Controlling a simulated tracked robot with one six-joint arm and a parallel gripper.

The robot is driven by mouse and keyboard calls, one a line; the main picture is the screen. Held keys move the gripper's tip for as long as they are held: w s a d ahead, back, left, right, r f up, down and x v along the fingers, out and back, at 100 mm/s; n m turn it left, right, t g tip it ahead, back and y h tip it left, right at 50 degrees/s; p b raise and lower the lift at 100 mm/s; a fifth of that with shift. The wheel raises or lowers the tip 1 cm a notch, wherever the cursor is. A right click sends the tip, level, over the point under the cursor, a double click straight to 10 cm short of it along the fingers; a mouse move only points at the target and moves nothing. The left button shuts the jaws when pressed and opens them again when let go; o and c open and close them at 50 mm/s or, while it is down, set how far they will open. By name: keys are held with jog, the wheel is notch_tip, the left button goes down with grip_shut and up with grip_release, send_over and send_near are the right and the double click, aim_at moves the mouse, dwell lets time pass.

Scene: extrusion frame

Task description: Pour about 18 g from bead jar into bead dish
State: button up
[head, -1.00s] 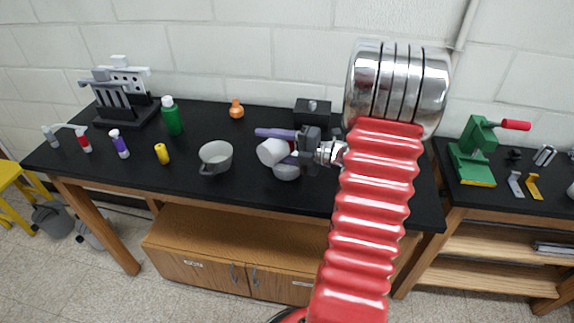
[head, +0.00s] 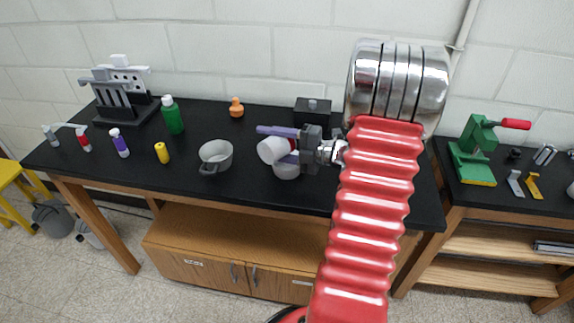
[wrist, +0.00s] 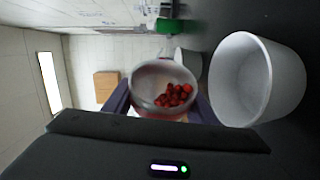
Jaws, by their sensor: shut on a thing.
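The bead jar (head: 270,150) is a pale round cup, tipped on its side with its mouth toward the left in the head view. My gripper (wrist: 160,92) is shut on the jar, with a purple finger on each side. In the wrist view the jar (wrist: 148,78) holds several red beads (wrist: 175,95) inside. The bead dish (head: 286,172) is a pale round vessel on the black bench, just below the jar and partly hidden by it. It also shows large at the right in the wrist view (wrist: 285,90); no beads are visible on its inner wall.
A grey handled pot (head: 215,157) stands left of the dish. A yellow cylinder (head: 161,153), a green bottle (head: 172,115) and an orange flask-like item (head: 236,108) stand farther off. A dark box (head: 312,110) sits behind my gripper.

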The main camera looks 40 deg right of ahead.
jog(key=shift+d+r+m+t+p, duration=0.35)
jog(key=shift+m+p, duration=0.3)
jog(key=shift+m, duration=0.35)
dwell(2.5)
jog(key=n, duration=0.1)
jog(key=a+f+n+g, duration=0.1)
jog(key=shift+n, duration=0.3)
jog(key=shift+a+r+n+h, duration=0.1)
jog(key=shift+r+n+h, duration=0.1)
jog(key=shift+n+h, duration=0.15)
jog(key=shift+r+n, duration=0.1)
jog(key=shift+n, duration=0.15)
